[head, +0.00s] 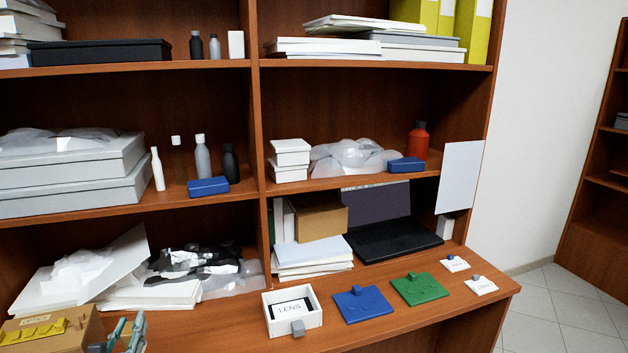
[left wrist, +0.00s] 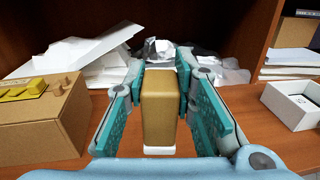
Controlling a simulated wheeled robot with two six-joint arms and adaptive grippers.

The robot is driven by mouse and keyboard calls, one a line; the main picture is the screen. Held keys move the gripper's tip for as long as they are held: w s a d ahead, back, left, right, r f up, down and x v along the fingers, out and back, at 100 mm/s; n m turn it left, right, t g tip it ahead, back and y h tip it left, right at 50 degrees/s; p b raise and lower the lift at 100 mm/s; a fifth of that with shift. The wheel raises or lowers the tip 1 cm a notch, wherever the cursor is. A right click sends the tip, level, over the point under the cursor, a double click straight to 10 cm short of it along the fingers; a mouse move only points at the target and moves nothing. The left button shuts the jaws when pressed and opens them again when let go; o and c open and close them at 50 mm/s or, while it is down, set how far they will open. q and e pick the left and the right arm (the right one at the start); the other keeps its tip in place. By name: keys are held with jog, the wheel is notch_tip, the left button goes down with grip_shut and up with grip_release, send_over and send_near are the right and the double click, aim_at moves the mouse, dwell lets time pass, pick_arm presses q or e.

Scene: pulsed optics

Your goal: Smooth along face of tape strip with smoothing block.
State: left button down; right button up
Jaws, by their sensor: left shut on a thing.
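My left gripper (left wrist: 160,72) is shut on a tan block with a white bottom, the smoothing block (left wrist: 158,112). It holds the block upright between its teal fingers, to the right of a brown carton (left wrist: 50,130) and apart from it. A yellow tape strip (left wrist: 24,89) with an uneven surface lies on top of the carton. In the head view the left gripper (head: 127,333) is at the bottom left, beside the carton (head: 86,333) and its yellow strip (head: 34,332). I cannot make out the block there. My right gripper is not in view.
On the wooden desk to the right stand a white box holding a LENS card (head: 310,322), a blue plate (head: 364,306) and a green plate (head: 419,290). White papers and crumpled wrap (head: 195,290) lie behind the gripper. Shelves rise at the back.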

pick_arm(q)
jog(key=s+d+r+m+g+h, duration=0.3)
jog(key=s+d+r+m+h, duration=0.3)
jog(key=s+d+h, duration=0.3)
jog(key=s+d+r+m+g+h, duration=0.4)
jog(key=s+d+m+h, duration=0.3)
jog(key=d, duration=0.6)
jog(key=s+r+h, duration=0.1)
jog(key=s+h, duration=0.1)
jog(key=shift+s+r+m+h, duration=0.3)
jog(key=shift+s+r+h, duration=0.05)
jog(key=shift+s+h, duration=0.05)
